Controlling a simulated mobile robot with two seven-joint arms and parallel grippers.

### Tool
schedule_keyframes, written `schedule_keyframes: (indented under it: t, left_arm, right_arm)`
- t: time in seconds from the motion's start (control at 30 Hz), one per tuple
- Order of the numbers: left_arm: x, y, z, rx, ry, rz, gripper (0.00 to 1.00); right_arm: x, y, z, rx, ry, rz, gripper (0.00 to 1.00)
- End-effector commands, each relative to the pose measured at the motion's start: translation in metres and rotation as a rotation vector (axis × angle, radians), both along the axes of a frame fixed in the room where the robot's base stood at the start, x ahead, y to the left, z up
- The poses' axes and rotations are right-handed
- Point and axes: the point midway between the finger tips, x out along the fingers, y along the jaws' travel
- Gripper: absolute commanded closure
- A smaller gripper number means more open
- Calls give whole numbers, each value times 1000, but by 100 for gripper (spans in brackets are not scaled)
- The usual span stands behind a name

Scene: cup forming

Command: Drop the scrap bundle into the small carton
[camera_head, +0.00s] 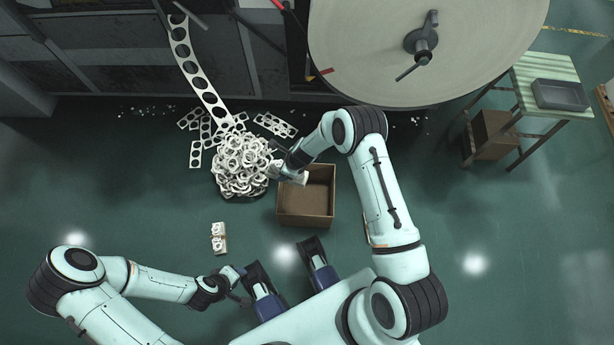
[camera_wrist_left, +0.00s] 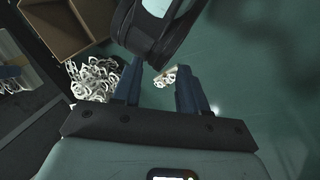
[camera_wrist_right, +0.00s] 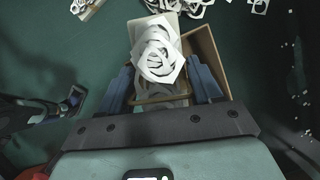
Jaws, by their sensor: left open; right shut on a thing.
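The small carton (camera_head: 318,205) is an open brown box on the floor; its wall also shows in the right wrist view (camera_wrist_right: 207,55). My right gripper (camera_head: 287,168) is shut on the scrap bundle, a stack of white punched sheet pieces. In the right wrist view the bundle (camera_wrist_right: 160,55) sits between the fingers (camera_wrist_right: 163,85), with the carton behind it. From the head, the bundle (camera_head: 300,178) overlaps the carton's far left corner. Its exact height cannot be told. My left gripper (camera_head: 240,275) is open and empty; its fingers show in the left wrist view (camera_wrist_left: 160,92).
A heap of white scrap rings (camera_head: 242,163) lies left of the carton. Another white bundle (camera_head: 218,238) lies nearer on the floor. A perforated strip (camera_head: 196,72) hangs from the machine at the back. A large reel (camera_head: 380,45) stands behind.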

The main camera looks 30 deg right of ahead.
Motion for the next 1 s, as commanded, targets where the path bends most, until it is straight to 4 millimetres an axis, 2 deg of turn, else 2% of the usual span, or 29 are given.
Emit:
schedule_keyframes:
  t: [0.03, 0.37, 0.5, 0.77, 1.0]
  left_arm:
    - [3, 1, -12, 4, -7, 3, 57]
    - [15, 6, -35, 17, -39, 15, 57]
    - [19, 7, -43, 22, -49, 19, 57]
    - [25, 10, -48, 29, -66, 25, 57]
    - [44, 20, -63, 54, -113, 46, 57]
  right_arm:
    - [-5, -14, -21, 2, 10, -119, 71]
    - [-27, -57, -70, 5, 9, -553, 71]
    - [-36, -71, -84, 3, 4, -685, 71]
    - [-39, -76, -92, 3, -1, -736, 71]
    - [-39, -76, -110, 2, -1, -734, 71]
